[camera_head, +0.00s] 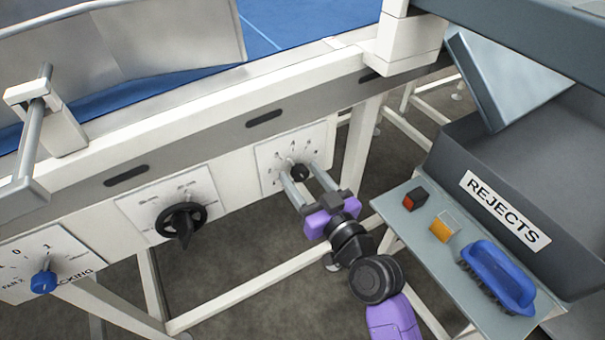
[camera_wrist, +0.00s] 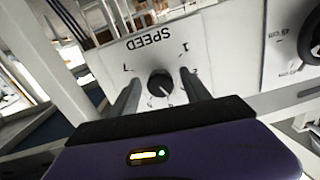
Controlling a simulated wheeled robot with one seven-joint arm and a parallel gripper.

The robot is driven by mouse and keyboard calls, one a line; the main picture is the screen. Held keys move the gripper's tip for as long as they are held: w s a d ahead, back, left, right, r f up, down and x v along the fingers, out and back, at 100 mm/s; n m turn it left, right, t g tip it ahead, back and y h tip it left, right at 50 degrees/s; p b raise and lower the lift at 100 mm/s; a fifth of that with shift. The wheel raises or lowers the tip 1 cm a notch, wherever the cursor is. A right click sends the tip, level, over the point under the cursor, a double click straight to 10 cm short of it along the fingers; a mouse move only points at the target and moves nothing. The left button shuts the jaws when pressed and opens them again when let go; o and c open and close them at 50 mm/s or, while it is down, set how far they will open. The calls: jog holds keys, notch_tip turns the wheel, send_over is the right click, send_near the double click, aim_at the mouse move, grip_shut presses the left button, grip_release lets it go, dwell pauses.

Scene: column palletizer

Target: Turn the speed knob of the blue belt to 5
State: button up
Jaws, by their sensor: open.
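The black speed knob (camera_head: 299,172) sits on a white plate (camera_head: 268,157) with numbers, on the side of the blue belt (camera_head: 285,22). In the wrist view the knob (camera_wrist: 160,84) stands out below the word SPEED, which appears upside down, with 7 and 1 legible at the two ends of its scale. My gripper (camera_head: 304,176) is open, its two fingers pointing at the plate on either side of the knob. In the wrist view the gripper (camera_wrist: 158,88) shows a gap between each finger and the knob. The knob's exact setting is too small to tell.
A larger black knob (camera_head: 182,220) and a blue selector knob (camera_head: 44,281) are on plates to the left. A grey shelf (camera_head: 408,232) at right holds a blue brush (camera_head: 498,274) and small red and orange blocks, beside a REJECTS bin (camera_head: 504,208). White frame legs stand below.

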jog(key=shift+w, duration=0.1)
grip_shut()
jog(key=shift+m, duration=0.3)
jog(key=m+p, duration=0.1)
jog(key=m, duration=0.4)
jog(key=m+p, duration=0.1)
jog(key=m, duration=0.4)
jog(key=shift+a, duration=0.1)
dwell(0.6)
grip_release()
